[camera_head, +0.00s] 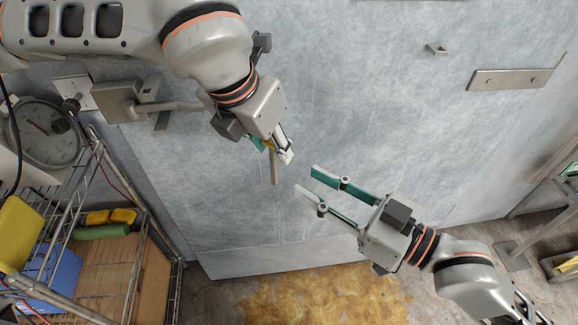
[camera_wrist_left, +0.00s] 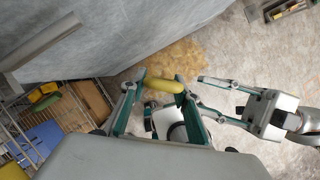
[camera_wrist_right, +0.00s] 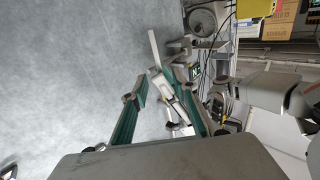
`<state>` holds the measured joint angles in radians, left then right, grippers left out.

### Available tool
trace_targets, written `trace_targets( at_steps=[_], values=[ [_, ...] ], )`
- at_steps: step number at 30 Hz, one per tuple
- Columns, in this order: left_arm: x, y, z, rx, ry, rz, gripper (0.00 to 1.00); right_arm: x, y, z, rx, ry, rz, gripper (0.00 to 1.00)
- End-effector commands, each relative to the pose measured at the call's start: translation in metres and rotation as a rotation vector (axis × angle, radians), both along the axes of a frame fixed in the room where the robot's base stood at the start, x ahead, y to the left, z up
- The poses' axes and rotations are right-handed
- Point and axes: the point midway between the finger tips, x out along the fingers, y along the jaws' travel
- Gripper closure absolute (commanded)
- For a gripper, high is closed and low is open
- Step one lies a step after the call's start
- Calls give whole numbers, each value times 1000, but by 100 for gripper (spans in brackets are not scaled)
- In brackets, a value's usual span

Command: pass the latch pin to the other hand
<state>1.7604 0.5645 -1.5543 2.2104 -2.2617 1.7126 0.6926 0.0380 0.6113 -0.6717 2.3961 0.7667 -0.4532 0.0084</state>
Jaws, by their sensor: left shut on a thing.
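The latch pin (camera_head: 274,168) is held in my left gripper (camera_head: 276,150), with its greyish-tan shaft pointing down in the head view. In the left wrist view its yellow part (camera_wrist_left: 163,85) lies across between the fingertips. In the right wrist view its pale shaft (camera_wrist_right: 154,48) sticks out past my left gripper (camera_wrist_right: 170,85). My right gripper (camera_head: 308,181) is open and empty, lower and to the right of the pin in the head view. Its fingers point toward the left gripper and are apart from the pin. The pin's gripped section is partly hidden by the left fingers.
A large pale freezer door (camera_head: 380,120) fills the background, with a latch handle (camera_head: 125,100) at left and a metal plate (camera_head: 508,79) at right. A wire shelf (camera_head: 85,215) with boxes stands lower left. A round dial (camera_head: 45,133) hangs above it. Space between the grippers is clear.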

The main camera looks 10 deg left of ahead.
Motion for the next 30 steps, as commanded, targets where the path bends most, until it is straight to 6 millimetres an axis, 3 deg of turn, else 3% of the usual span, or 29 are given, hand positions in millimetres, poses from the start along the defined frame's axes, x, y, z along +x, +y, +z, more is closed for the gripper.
trace_targets(
  at_steps=[15, 21, 30],
  values=[
    [0, 0, 0, 0, -1, 0, 95, 44, 71, 1, 3, -1, -1, 72],
    [0, 0, 0, 0, -1, 0, 95, 52, 86, 1, 0, -1, -1, 72],
    [0, 0, 0, 0, -1, 0, 95, 54, 89, 0, -1, 0, -1, 72]
  ],
)
